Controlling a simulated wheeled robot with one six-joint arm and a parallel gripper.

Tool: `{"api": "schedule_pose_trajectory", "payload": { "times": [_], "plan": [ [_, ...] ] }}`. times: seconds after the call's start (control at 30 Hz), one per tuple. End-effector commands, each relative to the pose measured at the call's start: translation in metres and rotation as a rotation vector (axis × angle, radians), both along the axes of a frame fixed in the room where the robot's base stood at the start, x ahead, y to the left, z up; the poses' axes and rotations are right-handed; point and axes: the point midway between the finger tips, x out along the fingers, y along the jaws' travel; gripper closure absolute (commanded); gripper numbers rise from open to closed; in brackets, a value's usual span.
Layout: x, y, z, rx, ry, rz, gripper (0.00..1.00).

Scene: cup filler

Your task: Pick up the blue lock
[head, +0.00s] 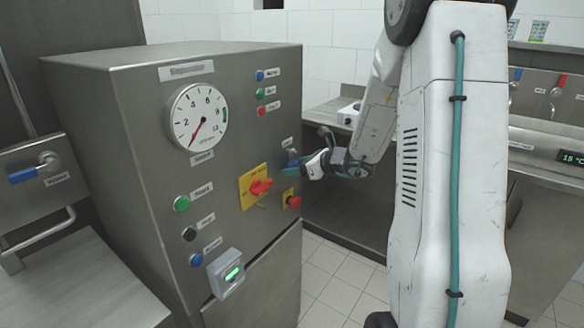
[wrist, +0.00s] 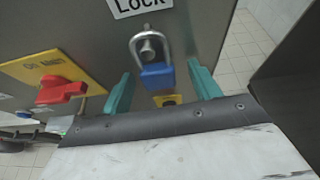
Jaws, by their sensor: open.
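The blue lock (wrist: 157,76) hangs by its metal shackle from a pin on the steel panel, under a white "Lock" label (wrist: 140,5). In the wrist view it sits between the two teal fingers of my gripper (wrist: 160,85), with gaps on both sides. The fingers are open and do not seem to touch it. In the head view my gripper (head: 300,168) is at the right side of the cabinet front and largely covers the lock.
The steel cabinet (head: 130,130) carries a gauge (head: 198,118) and several buttons. A red rotary switch (wrist: 62,90) on a yellow plate is left of the lock. A red knob (head: 294,202) on yellow is below my gripper.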

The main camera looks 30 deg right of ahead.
Motion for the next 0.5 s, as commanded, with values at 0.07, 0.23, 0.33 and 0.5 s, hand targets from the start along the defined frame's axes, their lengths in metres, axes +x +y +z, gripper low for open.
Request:
{"api": "schedule_pose_trajectory", "payload": {
  "times": [0.07,0.23,0.33,0.5],
  "plan": [
    [-0.0003,-0.0001,0.0001,0.0,0.0,0.0,0.41],
    [-0.0004,-0.0001,0.0001,0.0,0.0,0.0,0.88],
    [-0.0003,0.0,0.0002,0.0,0.0,0.0,0.89],
    [-0.0004,-0.0001,0.0003,0.0,0.0,0.0,0.93]
  ]
}}
